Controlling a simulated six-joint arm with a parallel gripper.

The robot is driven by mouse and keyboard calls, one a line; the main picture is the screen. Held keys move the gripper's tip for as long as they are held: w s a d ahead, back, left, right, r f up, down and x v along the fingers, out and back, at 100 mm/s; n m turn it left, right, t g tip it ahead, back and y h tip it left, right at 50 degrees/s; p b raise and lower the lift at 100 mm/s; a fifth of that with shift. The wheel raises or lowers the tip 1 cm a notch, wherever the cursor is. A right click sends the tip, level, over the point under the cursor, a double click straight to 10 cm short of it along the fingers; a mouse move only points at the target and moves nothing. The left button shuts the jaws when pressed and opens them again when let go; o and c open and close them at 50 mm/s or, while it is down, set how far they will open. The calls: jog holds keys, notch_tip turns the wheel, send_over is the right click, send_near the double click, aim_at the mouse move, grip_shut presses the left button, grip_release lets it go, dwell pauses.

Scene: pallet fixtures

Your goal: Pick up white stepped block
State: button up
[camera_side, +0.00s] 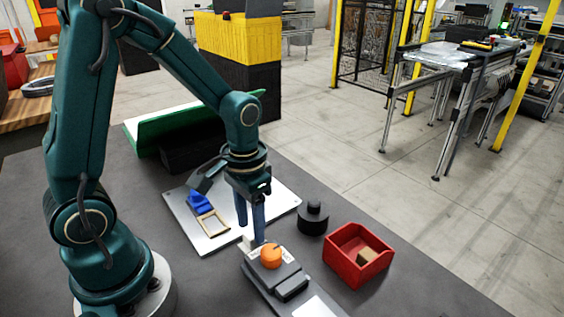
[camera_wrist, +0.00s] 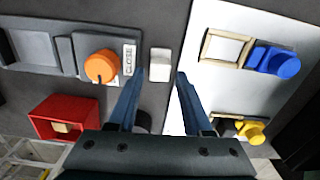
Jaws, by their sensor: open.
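The white stepped block (camera_wrist: 160,64) lies on the dark table at the edge of the light plate, beside the grey fixture with the orange knob. In the side view the white block (camera_side: 247,243) is partly hidden behind a finger. My gripper (camera_wrist: 159,74) is open, with one blue finger toward each side of the block in the wrist view. In the side view my gripper (camera_side: 252,238) points down close to the block. Nothing is held. I cannot tell whether the fingertips are level with the block or above it.
The orange knob (camera_side: 270,256) on the grey fixture stands close beside the block. A black knobbed cylinder (camera_side: 313,217) and a red bin (camera_side: 345,272) with a wooden piece inside are to the right. The light plate (camera_side: 215,243) bears a blue part (camera_side: 199,201) and a wooden frame (camera_side: 212,223).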

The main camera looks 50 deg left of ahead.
jog(key=shift+f, duration=0.85)
grip_shut()
jog(key=shift+r, duration=0.2)
